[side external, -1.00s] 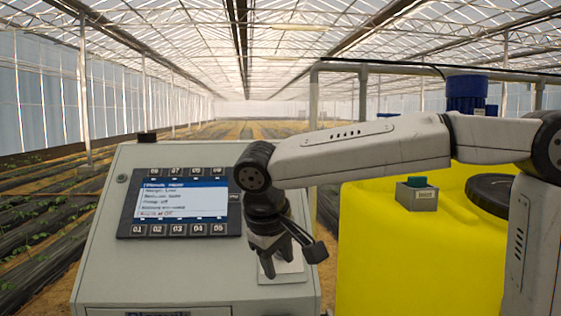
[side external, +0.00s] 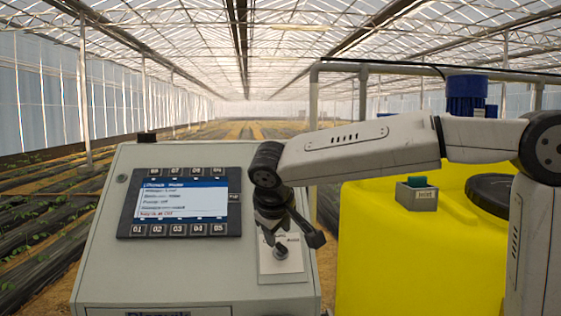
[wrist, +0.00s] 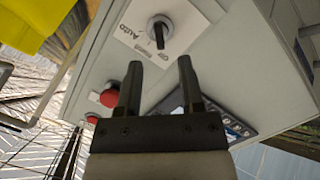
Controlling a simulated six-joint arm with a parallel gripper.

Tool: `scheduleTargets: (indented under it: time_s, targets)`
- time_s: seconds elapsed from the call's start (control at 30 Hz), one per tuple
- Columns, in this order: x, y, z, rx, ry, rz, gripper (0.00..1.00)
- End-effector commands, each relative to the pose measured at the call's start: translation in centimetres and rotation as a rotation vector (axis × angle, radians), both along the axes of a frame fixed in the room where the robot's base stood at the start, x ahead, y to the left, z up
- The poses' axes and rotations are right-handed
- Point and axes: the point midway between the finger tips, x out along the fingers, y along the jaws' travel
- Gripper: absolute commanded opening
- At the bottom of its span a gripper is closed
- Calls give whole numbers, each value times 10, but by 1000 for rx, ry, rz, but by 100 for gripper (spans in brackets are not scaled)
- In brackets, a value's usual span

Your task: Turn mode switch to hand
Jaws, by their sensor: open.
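The mode switch (side external: 281,252) is a dark knob on a white label plate (side external: 285,268) at the right of the sloped grey panel. In the wrist view, the switch (wrist: 160,32) has a dark handle bar pointing toward the picture's bottom. "AUTO" lettering is at its left and smaller lettering lies near the bar's end; I cannot read a hand mark. My gripper (wrist: 160,62) is open and empty, with both fingers apart and short of the knob in the picture. In the side view, my gripper (side external: 272,234) hangs just above the switch and hides part of the plate's upper end.
A display with several buttons (side external: 180,205) is left of the switch. Two red buttons, a larger one (wrist: 110,96) and a smaller one (wrist: 92,118), show in the wrist view. A yellow tank (side external: 400,260) stands right of the panel.

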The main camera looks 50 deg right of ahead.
Motion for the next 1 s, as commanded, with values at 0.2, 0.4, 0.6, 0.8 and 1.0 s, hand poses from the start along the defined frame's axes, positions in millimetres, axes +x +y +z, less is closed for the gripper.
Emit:
scheduleTargets:
  time_s: [0.2, 0.4, 0.6, 0.8, 1.0]
  targets:
    - [8, -14, -23, 1, 4, -3, 49]
    - [14, -23, -39, 1, 2, -2, 49]
    - [17, -26, -44, 1, 2, -1, 49]
    - [17, -26, -44, 1, 2, -1, 49]
    - [17, -26, -44, 1, 2, -1, 0]
